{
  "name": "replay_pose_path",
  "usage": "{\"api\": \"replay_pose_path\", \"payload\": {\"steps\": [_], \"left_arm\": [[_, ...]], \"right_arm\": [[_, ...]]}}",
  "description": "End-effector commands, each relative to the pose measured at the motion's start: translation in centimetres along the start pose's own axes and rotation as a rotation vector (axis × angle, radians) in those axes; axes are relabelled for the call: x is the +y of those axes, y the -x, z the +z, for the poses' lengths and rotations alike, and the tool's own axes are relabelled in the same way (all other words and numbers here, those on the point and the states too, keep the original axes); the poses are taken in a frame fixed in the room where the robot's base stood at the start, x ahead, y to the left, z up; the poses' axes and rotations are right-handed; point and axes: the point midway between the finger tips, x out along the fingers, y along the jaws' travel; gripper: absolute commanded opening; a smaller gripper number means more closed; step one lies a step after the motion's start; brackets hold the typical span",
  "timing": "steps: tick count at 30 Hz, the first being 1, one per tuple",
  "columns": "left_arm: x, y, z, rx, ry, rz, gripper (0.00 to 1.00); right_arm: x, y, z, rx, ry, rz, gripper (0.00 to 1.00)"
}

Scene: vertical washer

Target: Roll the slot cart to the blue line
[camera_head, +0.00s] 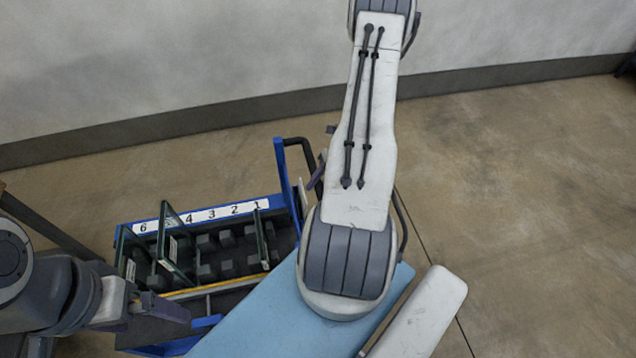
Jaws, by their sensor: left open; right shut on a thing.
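The slot cart (222,212) has a blue frame, dark slotted bedding and a white number strip at its back. Upright clear panels stand in some slots, one near 1 (262,240) and others near 5 and 6. Its black handle (296,140) rises at the right end and passes behind my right arm. My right gripper (319,172) is mostly hidden by that arm and is shut on the handle. My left gripper (160,308) is open at the cart's near left corner; whether it touches the cart is unclear. I cannot make out a blue line on the floor.
A pale blue flat panel (262,328) lies in front of the cart's near right side, below my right arm. A wall with a dark baseboard (225,118) runs behind the cart. Bare brown floor (530,185) is open to the right.

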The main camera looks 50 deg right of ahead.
Motion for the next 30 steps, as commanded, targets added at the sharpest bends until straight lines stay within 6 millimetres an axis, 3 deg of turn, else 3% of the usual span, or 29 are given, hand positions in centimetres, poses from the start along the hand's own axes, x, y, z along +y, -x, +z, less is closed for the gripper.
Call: {"api": "replay_pose_path", "payload": {"steps": [11, 30], "left_arm": [[0.0, 0.1, 0.0, 0.000, 0.000, 0.000, 1.00], [0.1, 1.6, -0.1, 0.000, 0.000, 0.000, 1.00]], "right_arm": [[0.0, 0.0, -0.1, 0.002, -0.001, 0.003, 0.00], [-2.8, 1.6, 0.0, 0.000, -0.001, 0.001, 0.00]]}}
